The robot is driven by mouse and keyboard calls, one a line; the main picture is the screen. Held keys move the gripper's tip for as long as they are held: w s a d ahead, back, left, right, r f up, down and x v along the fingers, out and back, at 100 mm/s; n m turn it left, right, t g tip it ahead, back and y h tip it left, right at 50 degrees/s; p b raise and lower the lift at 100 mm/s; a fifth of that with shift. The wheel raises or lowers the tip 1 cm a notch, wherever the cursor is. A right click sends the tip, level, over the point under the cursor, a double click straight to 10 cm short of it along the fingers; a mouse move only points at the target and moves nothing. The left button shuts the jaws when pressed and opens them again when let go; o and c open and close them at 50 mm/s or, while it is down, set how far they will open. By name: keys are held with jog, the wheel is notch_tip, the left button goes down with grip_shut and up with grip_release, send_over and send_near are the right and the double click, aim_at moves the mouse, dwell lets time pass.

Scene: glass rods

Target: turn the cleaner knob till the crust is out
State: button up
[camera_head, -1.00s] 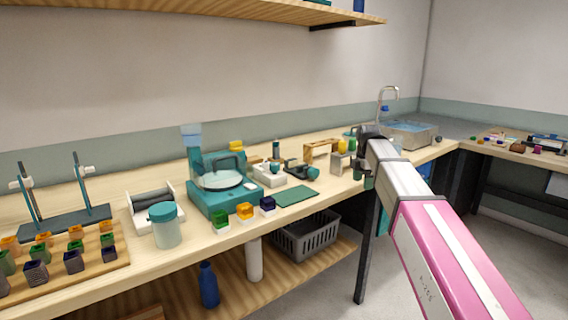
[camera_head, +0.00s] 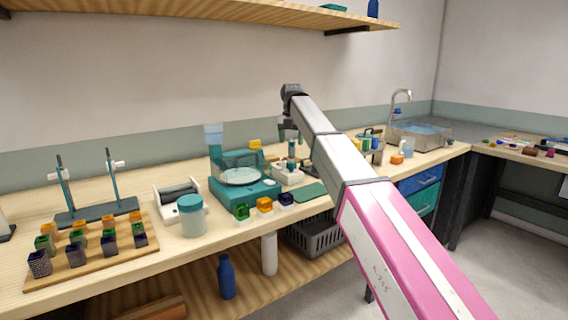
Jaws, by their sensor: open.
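A small white-based device with a teal upright part (camera_head: 291,170) stands on the bench right of the teal machine. I cannot tell for sure whether it is the cleaner, and I make out no clear knob or crust at this size. My gripper (camera_head: 289,137) hangs down above and close to this device, open, with nothing visible between its fingers. My pink and white arm reaches in from the lower right and hides the bench just right of the device.
The teal machine with a round clear dish (camera_head: 240,178) stands left of my gripper. Several coloured glass blocks (camera_head: 264,205) and a green mat (camera_head: 309,192) lie in front. A teal-lidded jar (camera_head: 190,215) stands further left. A sink (camera_head: 418,135) is at the right.

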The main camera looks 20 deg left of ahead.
aim_at(291, 162)
notch_tip(291, 162, down, 9)
jog(key=shift+f, duration=0.2)
dwell(0.3)
jog(key=c, duration=0.9)
